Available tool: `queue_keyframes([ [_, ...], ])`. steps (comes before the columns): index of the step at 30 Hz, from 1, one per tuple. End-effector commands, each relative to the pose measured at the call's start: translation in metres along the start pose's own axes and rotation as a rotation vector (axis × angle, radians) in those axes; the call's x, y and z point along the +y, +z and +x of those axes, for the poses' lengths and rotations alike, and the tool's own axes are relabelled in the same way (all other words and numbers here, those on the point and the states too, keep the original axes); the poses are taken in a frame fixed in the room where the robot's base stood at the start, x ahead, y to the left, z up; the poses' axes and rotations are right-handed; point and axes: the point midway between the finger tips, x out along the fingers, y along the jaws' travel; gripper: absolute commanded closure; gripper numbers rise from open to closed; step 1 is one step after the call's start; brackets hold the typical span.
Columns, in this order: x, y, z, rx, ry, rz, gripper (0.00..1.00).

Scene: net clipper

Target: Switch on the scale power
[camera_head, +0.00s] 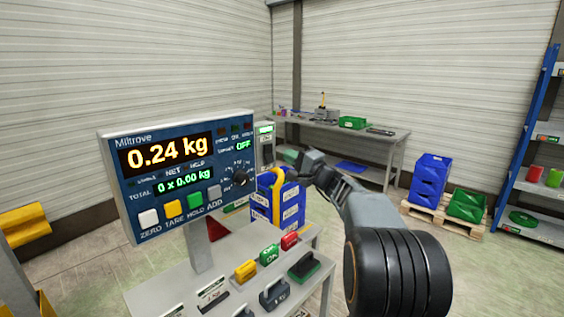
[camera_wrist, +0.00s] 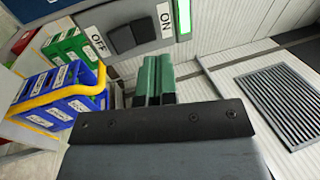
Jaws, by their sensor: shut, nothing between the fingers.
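The scale's display panel (camera_head: 180,172) is lit and reads 0.24 kg, with 0 x 0.00 kg below and OFF in green at its upper right. A grey switch box (camera_head: 264,150) stands at its right edge, with a lit green strip (camera_head: 265,128) on top. In the wrist view the black rocker switch (camera_wrist: 131,35) lies between the OFF and ON labels, and the green strip (camera_wrist: 183,18) glows beside ON. My gripper (camera_wrist: 154,62) has its green fingers together and empty, their tips close to the box's edge near the rocker. Whether they touch is unclear.
A yellow bar (camera_wrist: 62,96) runs past blue and green bins (camera_wrist: 60,75), left of my fingers in the wrist view. The scale's table (camera_head: 215,290) carries several coloured weights. A workbench (camera_head: 340,133) and stacked blue crates (camera_head: 428,180) stand behind, with open floor between.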

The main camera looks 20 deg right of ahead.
Motion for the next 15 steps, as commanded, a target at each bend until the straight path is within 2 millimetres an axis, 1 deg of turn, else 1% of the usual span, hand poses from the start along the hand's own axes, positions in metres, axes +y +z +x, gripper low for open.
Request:
queue_keyframes([
  [1,0.0,-0.002,-0.012,0.007,0.0,-0.003,1.0],
  [6,-0.008,-0.004,-0.043,0.01,0.0,-0.004,1.0],
  [9,-0.011,-0.004,-0.056,0.01,0.0,-0.003,1.0],
  [15,-0.015,-0.003,-0.071,0.007,0.001,-0.001,1.0],
])
